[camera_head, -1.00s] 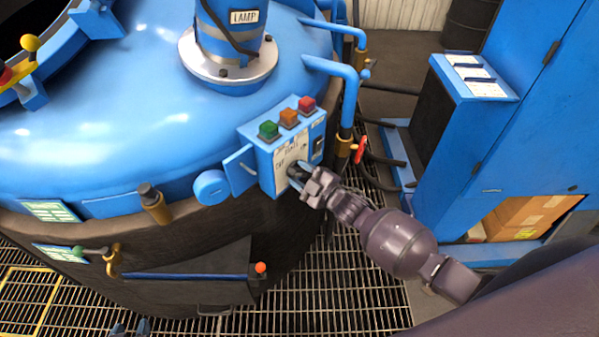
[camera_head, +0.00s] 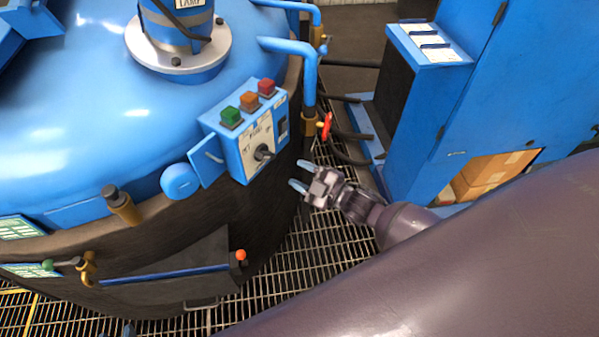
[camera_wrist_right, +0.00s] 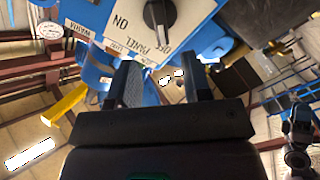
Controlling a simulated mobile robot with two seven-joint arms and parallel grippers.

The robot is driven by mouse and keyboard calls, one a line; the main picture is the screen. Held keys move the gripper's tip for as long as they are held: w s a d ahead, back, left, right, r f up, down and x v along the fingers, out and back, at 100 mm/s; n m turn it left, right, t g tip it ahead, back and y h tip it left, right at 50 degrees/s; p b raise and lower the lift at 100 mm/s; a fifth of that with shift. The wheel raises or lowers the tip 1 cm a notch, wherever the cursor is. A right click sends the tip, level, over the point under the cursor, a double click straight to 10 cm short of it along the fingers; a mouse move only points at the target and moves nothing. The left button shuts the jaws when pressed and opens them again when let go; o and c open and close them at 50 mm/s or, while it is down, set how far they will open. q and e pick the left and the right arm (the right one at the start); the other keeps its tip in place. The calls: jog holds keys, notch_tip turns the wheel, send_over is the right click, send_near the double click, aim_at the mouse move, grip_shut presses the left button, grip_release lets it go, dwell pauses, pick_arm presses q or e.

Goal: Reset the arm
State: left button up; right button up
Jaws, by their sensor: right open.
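My right gripper (camera_head: 303,177) is open and empty, to the right of the control box (camera_head: 245,128) on the blue furnace. Its jaws are apart from the box. The box carries a black rotary knob (camera_head: 263,153) on a white panel, with green, orange and red buttons on top. In the right wrist view the knob (camera_wrist_right: 160,14) is at the top, beyond the two open fingers (camera_wrist_right: 160,85), with ON and OFF lettering beside it. My right arm fills the lower right of the head view. My left gripper is not clearly in view.
A red valve handle (camera_head: 325,127) and blue pipe (camera_head: 308,75) stand close behind the right gripper. A blue cabinet (camera_head: 520,80) stands at the right, with cardboard boxes (camera_head: 490,172) low in it. Metal grating (camera_head: 330,240) covers the floor.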

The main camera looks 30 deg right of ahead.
dwell(0.3)
jog(key=s+d+f+m+g+h, duration=0.2)
jog(key=s+m+h, duration=0.2)
jog(key=s+m, duration=0.3)
jog(key=s+d+f+m+g+h, duration=0.1)
jog(key=s+d+f+m+h, duration=0.2)
jog(key=s, duration=0.7)
jog(key=m+h, duration=0.2)
jog(key=m, duration=0.2)
jog(key=shift+s+d+f+g, duration=0.15)
jog(key=shift+d+f+g, duration=0.1)
jog(key=shift+d+g, duration=0.15)
